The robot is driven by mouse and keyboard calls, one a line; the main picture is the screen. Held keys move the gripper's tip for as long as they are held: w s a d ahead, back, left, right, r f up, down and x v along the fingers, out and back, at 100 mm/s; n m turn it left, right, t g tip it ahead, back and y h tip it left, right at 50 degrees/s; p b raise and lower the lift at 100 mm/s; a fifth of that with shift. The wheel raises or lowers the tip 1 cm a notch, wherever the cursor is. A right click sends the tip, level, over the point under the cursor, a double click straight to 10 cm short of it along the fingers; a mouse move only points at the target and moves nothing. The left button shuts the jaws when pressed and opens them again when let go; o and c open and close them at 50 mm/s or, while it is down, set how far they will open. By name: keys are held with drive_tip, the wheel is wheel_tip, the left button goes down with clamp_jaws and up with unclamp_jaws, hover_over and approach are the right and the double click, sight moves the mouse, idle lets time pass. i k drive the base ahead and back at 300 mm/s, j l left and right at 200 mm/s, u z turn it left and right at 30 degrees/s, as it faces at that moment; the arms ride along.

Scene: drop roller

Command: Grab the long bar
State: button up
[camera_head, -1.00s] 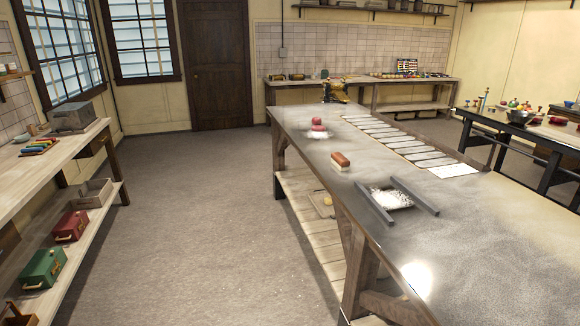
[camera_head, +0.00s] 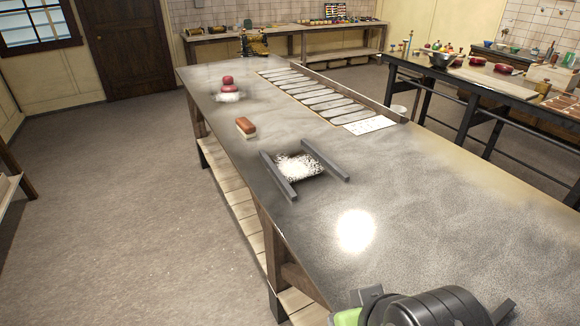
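Two long dark grey bars lie on the metal-topped table, one on each side of a patch of white powder (camera_head: 299,167). The left bar (camera_head: 278,176) lies near the table's left edge. The right bar (camera_head: 325,160) is roughly parallel to it. Both lie flat and apart from each other. A black and green part of my arm shows at the bottom right, over the near part of the table and well short of the bars. No gripper fingers can be made out.
A brush-like brown and cream block (camera_head: 246,127) lies beyond the left bar. Stacked red pieces (camera_head: 228,84) stand farther back. A row of flat oval plates and a white speckled sheet (camera_head: 369,125) lie along the right edge. The near tabletop (camera_head: 400,230) is bare. Open floor lies left.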

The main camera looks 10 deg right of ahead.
sight(289, 190)
drive_tip(key=i+j+z, duration=0.15)
drive_tip(key=j, duration=0.35)
drive_tip(key=i+j+z, duration=0.15)
drive_tip(key=j, duration=0.3)
drive_tip(key=i+j+z, duration=0.15)
drive_tip(key=j, duration=0.4)
drive_tip(key=j+z, duration=0.15)
drive_tip(key=j, duration=0.35)
drive_tip(key=i+j+z, duration=0.15)
drive_tip(key=i+j, duration=0.15)
drive_tip(key=i+j+z, duration=0.2)
drive_tip(key=i+j, duration=0.15)
drive_tip(key=i+j+z, duration=0.15)
drive_tip(key=i+j, duration=0.15)
drive_tip(key=j, duration=0.15)
drive_tip(key=i+j+z, duration=0.2)
drive_tip(key=j, duration=0.25)
drive_tip(key=i+j+z, duration=0.1)
drive_tip(key=i, duration=0.15)
drive_tip(key=i+j+z, duration=0.1)
drive_tip(key=i, duration=0.2)
